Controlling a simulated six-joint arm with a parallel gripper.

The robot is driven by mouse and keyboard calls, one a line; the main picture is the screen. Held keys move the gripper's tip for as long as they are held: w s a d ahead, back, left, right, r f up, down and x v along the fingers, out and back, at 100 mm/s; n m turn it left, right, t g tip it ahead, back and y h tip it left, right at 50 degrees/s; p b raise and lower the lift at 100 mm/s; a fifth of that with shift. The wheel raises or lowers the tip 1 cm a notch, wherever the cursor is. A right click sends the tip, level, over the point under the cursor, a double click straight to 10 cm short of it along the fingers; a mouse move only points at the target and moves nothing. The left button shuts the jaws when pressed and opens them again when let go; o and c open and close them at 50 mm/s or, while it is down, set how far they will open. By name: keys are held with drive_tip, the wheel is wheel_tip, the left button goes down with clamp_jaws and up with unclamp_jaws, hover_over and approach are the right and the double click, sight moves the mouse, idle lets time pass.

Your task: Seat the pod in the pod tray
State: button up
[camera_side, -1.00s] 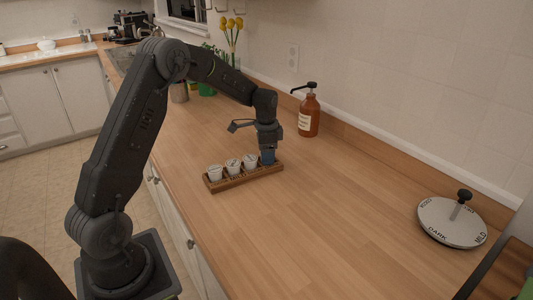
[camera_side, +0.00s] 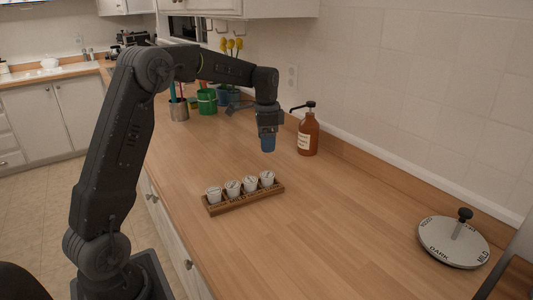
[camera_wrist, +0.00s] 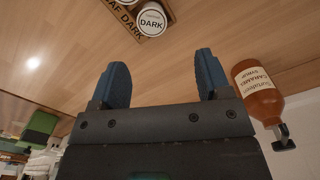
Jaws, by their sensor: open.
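A wooden pod tray (camera_side: 246,200) lies on the counter with white-lidded pods standing in a row along it. The pod at its right end (camera_side: 267,178) sits upright in the end slot, level with its neighbours. My gripper (camera_side: 267,142) is above and behind the tray's right end, clear of the pods. In the wrist view its two blue fingers (camera_wrist: 164,80) are apart with nothing between them.
An amber syrup bottle with a pump (camera_side: 308,134) stands close to the right of my gripper; it also shows in the wrist view (camera_wrist: 258,90). A round dial plate with a knob (camera_side: 453,242) lies at right. The counter between is clear.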

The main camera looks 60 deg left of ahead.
drive_tip(key=s+d+r+n+t, duration=0.2)
drive_tip(key=s+d+r, duration=0.6)
drive_tip(key=s+d, duration=0.25)
drive_tip(key=s+d+f+n+t, duration=0.1)
drive_tip(key=s+d, duration=0.4)
drive_tip(key=s, duration=0.2)
drive_tip(key=s+d+f+n+t, duration=0.1)
drive_tip(key=s+d, duration=0.3)
drive_tip(key=s, duration=0.4)
drive_tip(key=shift+s+d+f+n+t, duration=0.25)
drive_tip(key=shift+d+f+n+t, duration=0.15)
drive_tip(key=shift+n+t, duration=0.35)
